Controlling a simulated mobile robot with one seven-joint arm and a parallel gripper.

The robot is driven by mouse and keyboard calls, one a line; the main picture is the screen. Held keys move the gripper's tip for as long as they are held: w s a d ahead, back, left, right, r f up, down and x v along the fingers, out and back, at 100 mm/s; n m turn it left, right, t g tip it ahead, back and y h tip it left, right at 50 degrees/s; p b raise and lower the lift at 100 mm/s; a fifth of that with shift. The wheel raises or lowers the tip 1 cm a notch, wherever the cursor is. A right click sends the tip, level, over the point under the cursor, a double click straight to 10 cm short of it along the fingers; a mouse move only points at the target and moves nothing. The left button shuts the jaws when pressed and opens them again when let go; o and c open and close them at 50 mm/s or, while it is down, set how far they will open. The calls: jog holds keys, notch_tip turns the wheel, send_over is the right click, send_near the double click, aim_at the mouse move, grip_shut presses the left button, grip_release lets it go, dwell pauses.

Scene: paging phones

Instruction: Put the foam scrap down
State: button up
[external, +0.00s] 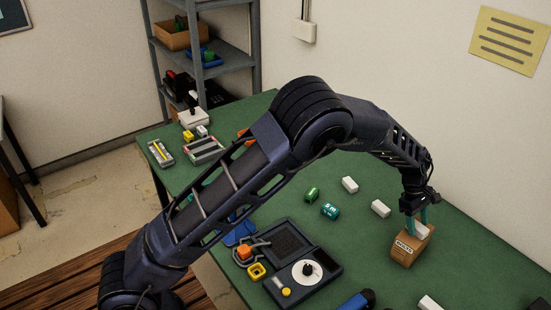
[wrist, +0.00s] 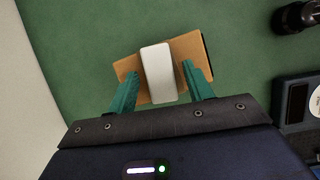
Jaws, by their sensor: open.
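A white foam scrap (wrist: 158,72) lies on top of a small brown cardboard box (wrist: 190,50). In the external view the box (external: 405,250) stands on the green table, with a printed label on its side, and the foam scrap (external: 422,231) shows at its top. My gripper (wrist: 162,88) is just above the box, its two teal fingers open on either side of the foam scrap, with gaps between them and it. The gripper (external: 417,220) partly hides the scrap in the external view.
Other white blocks (external: 380,208) lie on the green table (external: 455,265) near the box. Green and teal cylinders (external: 330,211) lie left of them. A dark device with a round dial (external: 304,272) stands at the front. Bare table surrounds the box.

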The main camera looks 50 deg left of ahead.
jog(key=v, duration=1.3)
jog(key=s+a+r+m, duration=0.4)
jog(key=s+a+r, duration=0.2)
jog(key=s+r, duration=0.5)
jog(key=s+a+r+m+t+y, duration=0.1)
jog(key=s+a+r+m, duration=0.1)
jog(key=s+r, duration=0.35)
jog(key=s+a+r+m+t, duration=0.1)
jog(key=s+a+r+m, duration=0.15)
jog(key=s, duration=0.65)
jog(key=s+a+f+m+t+y, duration=0.1)
jog(key=s+a+m, duration=0.1)
jog(key=s, duration=0.7)
jog(key=s+a+f+m+y, duration=0.1)
jog(key=s+m, duration=0.3)
jog(key=s, duration=0.6)
jog(key=s+a+f+m+t+y, duration=0.1)
jog(key=s+a+m, duration=0.2)
jog(key=s, duration=0.7)
jog(key=shift+t, duration=0.3)
